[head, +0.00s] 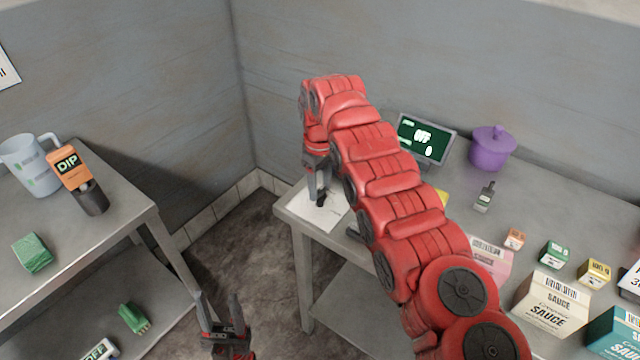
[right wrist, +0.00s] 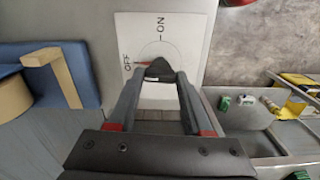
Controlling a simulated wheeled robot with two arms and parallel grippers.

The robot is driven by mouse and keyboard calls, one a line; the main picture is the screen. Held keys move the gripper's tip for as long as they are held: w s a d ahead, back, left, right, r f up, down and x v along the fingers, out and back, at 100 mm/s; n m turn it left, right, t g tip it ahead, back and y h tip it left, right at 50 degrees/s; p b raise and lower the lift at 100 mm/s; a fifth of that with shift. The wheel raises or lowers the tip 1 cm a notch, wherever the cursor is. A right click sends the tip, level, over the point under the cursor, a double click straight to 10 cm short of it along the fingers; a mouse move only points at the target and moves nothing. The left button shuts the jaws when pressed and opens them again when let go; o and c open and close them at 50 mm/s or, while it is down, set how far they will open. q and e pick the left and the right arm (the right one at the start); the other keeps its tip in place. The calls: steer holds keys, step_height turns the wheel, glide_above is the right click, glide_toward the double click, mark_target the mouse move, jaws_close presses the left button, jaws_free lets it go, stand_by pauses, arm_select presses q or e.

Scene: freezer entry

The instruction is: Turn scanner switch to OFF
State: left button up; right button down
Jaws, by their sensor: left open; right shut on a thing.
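The scanner switch is a dark knob (right wrist: 158,71) on a white plate (right wrist: 195,35) marked ON and OFF. A thin red line beside the knob points toward the OFF mark. In the head view the plate (head: 334,216) lies at the left end of the right-hand table. My right gripper (head: 319,196) reaches down over it; in the right wrist view its fingers (right wrist: 155,85) are shut on the knob. The scanner screen (head: 424,139) reads OFF with a 0 below. My left gripper (head: 222,312) is open and empty, low between the tables.
My right arm hides part of the right-hand table. The left table holds a pitcher (head: 31,165) and an orange DIP package (head: 71,168).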

mark_target(319, 189)
steer(key=shift+r+n, duration=0.1)
steer(key=shift+n, duration=0.4)
steer(key=shift+c, duration=1.6)
jaws_free()
steer(key=shift+r, duration=0.3)
step_height(319, 189, up, 3)
steer(key=shift+a+r+p, duration=0.1)
steer(key=shift+a+p, duration=0.05)
steer(key=shift+p, duration=0.3)
step_height(319, 189, up, 14)
steer(key=p, duration=1.3)
steer(key=shift+f+p, duration=0.25)
steer(key=shift+p, duration=0.1)
